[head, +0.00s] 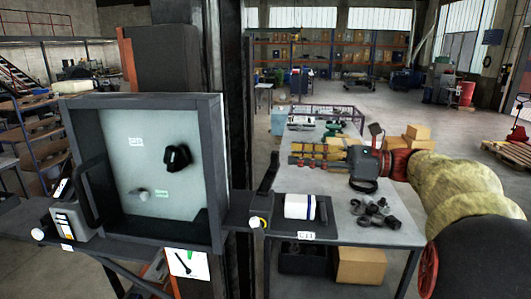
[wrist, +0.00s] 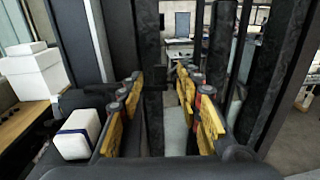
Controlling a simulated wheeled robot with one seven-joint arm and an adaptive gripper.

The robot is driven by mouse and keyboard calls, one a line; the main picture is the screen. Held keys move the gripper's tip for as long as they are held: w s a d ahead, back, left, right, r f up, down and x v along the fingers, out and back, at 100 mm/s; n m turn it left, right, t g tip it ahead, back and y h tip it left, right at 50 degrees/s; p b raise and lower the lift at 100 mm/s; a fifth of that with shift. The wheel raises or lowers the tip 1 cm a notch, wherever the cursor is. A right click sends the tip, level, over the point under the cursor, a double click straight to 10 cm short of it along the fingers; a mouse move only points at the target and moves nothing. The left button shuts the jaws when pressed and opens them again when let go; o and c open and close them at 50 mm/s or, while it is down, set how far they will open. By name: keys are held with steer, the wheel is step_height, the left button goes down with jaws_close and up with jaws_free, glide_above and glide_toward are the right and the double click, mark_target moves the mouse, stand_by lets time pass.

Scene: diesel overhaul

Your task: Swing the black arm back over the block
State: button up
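A black arm (head: 268,172) stands up, tilted to the right, at the right side of the framed panel. Its lower end meets a small dark block (head: 245,217) on the ledge beside the panel. My gripper (head: 292,154) is to the right of the black arm's upper end in the head view, its yellow fingers pointing left. In the wrist view the fingers (wrist: 157,100) are apart, with a dark upright bar (wrist: 152,70) showing between or beyond them. I cannot tell whether this bar is the black arm, or whether a finger touches it.
A white box (head: 299,207) with a blue edge stands on the table (head: 360,232) below my gripper, near several dark round parts (head: 372,212). The framed panel (head: 140,180) and a dark column (head: 237,120) stand left. Open floor lies behind.

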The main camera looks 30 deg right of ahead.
mark_target(275, 152)
steer(key=p+x, duration=0.1)
steer(key=x, duration=0.5)
steer(key=shift+w+a, duration=0.1)
steer(key=shift+a, duration=0.05)
steer(key=shift+w+a, duration=0.1)
steer(key=shift+c, duration=0.8)
jaws_close()
